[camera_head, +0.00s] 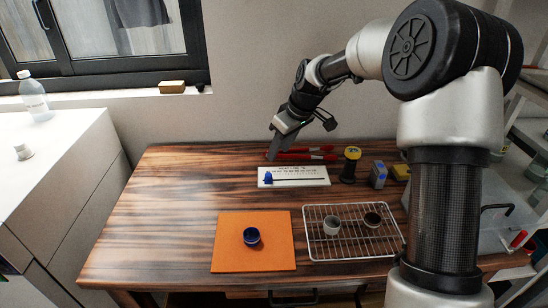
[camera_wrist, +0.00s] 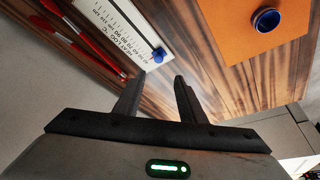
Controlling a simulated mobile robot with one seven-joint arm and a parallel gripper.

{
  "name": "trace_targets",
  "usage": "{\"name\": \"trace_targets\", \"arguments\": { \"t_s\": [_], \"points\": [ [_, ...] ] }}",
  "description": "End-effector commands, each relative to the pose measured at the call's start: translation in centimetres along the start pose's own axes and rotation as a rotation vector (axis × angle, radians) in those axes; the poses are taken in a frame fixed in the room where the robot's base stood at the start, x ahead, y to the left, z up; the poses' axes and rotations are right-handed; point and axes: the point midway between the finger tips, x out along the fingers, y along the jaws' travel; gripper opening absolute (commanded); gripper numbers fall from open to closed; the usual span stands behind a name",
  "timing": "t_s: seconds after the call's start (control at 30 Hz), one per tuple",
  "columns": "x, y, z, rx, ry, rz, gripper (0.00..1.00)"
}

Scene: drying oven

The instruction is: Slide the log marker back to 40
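In the wrist view the board (camera_wrist: 112,12) is at upper left, and the marker (camera_wrist: 158,55) is at the low-number end of the scale. The exact number beside it is too small to tell. My gripper (camera_head: 272,154) is above the table, behind the marker. Its two fingers (camera_wrist: 160,78) are apart with nothing between them, and the marker shows just beyond the tips.
Red-handled tools (camera_head: 305,153) lie behind the board. A yellow-topped dark cylinder (camera_head: 350,164) and a grey-blue box (camera_head: 378,175) stand right. In front are an orange mat (camera_head: 228,250) with a blue cup (camera_head: 251,236) and a wire rack (camera_head: 355,248) with two cups. The table's left side is clear.

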Motion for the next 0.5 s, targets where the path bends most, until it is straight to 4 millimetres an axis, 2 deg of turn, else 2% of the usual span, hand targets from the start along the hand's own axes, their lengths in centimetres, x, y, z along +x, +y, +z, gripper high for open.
{"name": "trace_targets", "arguments": {
  "t_s": [0.03, 0.2, 0.33, 0.5],
  "points": [
    [-1.5, 0.1, -0.1, 0.001, 0.002, 0.003, 0.37],
    [-4.2, 0.1, -0.1, 0.001, 0.002, 0.002, 0.37],
    [-5.2, 0.1, 0.0, 0.001, 0.001, 0.001, 0.37],
    [-5.5, 0.0, 0.0, 0.000, 0.001, 0.000, 0.37]
  ]
}}
